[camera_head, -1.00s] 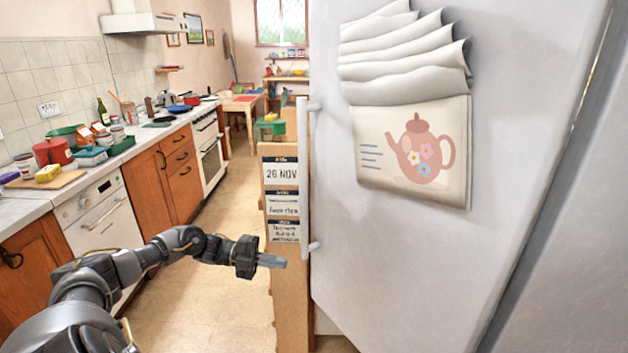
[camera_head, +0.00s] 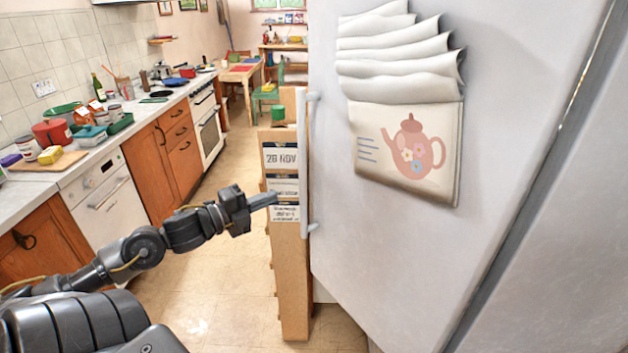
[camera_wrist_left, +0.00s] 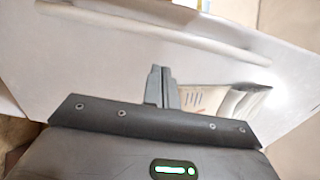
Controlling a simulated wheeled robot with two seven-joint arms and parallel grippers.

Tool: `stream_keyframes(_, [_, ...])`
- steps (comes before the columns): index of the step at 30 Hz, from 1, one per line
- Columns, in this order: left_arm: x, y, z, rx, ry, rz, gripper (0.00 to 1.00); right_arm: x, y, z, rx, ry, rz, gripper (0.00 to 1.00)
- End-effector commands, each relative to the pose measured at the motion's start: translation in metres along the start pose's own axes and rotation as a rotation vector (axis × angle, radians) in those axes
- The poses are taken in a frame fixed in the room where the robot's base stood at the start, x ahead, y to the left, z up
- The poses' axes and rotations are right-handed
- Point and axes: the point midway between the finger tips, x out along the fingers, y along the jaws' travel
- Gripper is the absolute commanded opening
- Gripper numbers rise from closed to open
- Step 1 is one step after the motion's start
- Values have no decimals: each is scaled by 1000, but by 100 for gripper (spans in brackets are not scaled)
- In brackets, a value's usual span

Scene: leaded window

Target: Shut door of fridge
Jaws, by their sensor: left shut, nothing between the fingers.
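The white fridge door (camera_head: 400,240) fills the right half of the head view, with a pale vertical handle (camera_head: 304,170) along its left edge. A dark slanting seam runs down its right side. I cannot tell exactly how far open it stands. My left gripper (camera_head: 272,199) is shut and empty, its fingertips just left of the handle's lower part in the picture. I cannot tell whether they touch anything. In the left wrist view my shut fingers (camera_wrist_left: 160,84) point toward the door's white face (camera_wrist_left: 100,65), with the handle (camera_wrist_left: 150,30) beyond them. My right gripper is not in view.
A paper holder with a teapot picture (camera_head: 408,150) hangs on the door. A narrow wooden unit with a calendar (camera_head: 281,160) stands behind the handle edge. A counter (camera_head: 120,140) with cabinets and an oven lines the left. The tiled floor (camera_head: 235,290) between is clear.

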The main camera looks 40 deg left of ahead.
Motion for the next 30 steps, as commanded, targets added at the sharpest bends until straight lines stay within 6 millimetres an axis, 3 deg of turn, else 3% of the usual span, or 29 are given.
stream_keyframes(8, [18,-2,0,0,5,-3,0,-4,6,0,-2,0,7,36])
stream_keyframes(30, [126,-3,-1,-1,4,-1,0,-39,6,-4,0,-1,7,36])
